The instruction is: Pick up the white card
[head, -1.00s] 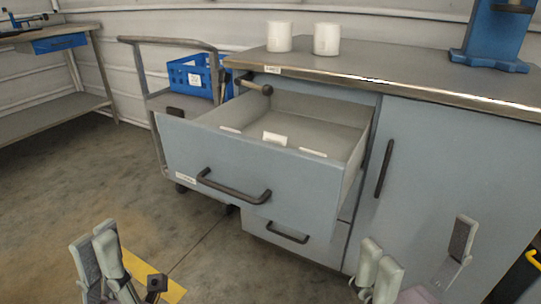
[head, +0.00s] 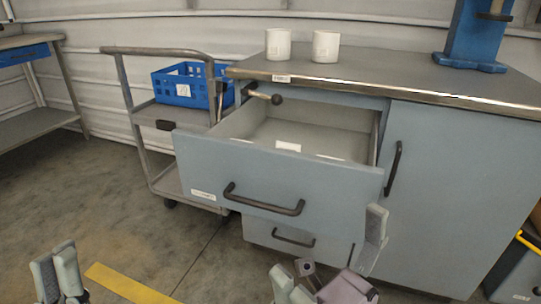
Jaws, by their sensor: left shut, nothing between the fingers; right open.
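A white card (head: 288,146) shows inside the open top drawer (head: 275,175) of the grey-blue cabinet, just behind the drawer front. Its lower edge is hidden by the front panel. Thin white strips (head: 330,157) lie on either side of it, partly hidden; I cannot tell whether they are cards too. My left gripper (head: 57,272) is shut and empty at the lower left, well away from the drawer. My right gripper (head: 328,252) is open and empty, in front of the cabinet and low in the picture, apart from the card.
Two white cups (head: 325,46) and a blue stand (head: 470,40) are on the cabinet top. A trolley (head: 155,50) with a blue crate (head: 185,84) stands left of the cabinet. The drawer handle (head: 264,202) juts forward. Floor at the left is open, with a yellow stripe (head: 125,284).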

